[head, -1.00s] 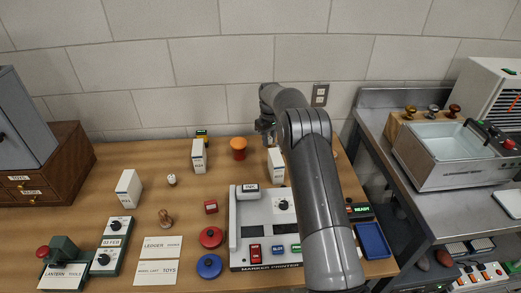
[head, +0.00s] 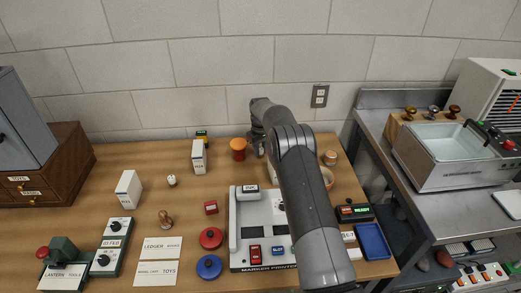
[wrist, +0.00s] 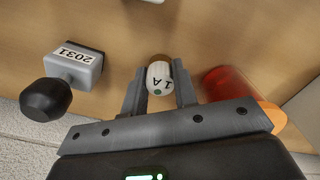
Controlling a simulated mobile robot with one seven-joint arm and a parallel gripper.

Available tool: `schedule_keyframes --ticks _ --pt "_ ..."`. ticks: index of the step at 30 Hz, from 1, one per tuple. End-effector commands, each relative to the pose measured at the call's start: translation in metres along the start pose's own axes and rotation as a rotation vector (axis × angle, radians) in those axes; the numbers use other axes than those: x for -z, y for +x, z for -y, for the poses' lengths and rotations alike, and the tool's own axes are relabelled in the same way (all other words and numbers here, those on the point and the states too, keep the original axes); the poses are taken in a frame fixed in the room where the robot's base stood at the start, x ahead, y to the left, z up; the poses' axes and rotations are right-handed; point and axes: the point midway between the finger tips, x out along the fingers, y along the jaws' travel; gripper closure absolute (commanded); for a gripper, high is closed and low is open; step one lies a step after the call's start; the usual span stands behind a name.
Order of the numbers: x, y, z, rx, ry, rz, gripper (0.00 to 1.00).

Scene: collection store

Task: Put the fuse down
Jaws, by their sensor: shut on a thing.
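The fuse (wrist: 159,80) is a small pale cylinder marked "1A" with a brownish end. In the wrist view it sits between the two fingers of my gripper (wrist: 158,88), which are shut on it. The wooden bench top (wrist: 130,22) lies behind it; I cannot tell whether the fuse touches the wood. In the head view my arm reaches over the right half of the bench towards the back wall. There the fuse and fingertips cannot be made out.
In the wrist view a grey block marked "2031" (wrist: 75,65) with a black knob is left, and a red-and-orange object (wrist: 232,88) is close right. In the head view an orange object (head: 238,148) and white box (head: 198,156) stand near the wall. A marker printer (head: 250,262) is in front.

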Motion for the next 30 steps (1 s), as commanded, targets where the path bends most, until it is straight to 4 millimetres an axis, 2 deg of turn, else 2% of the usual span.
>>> schedule_keyframes --ticks 1,9,18,23,30 --pt "0.0 0.002 0.0 0.0 0.0 0.001 0.73" --pt "0.0 0.001 0.0 0.0 0.0 0.001 0.52" --pt "0.0 -0.004 0.0 0.0 0.0 -0.001 0.52" --pt "0.001 -0.027 0.0 -0.001 0.0 -0.003 0.52" --pt "0.0 -0.08 -0.001 -0.001 0.0 -0.003 0.52"
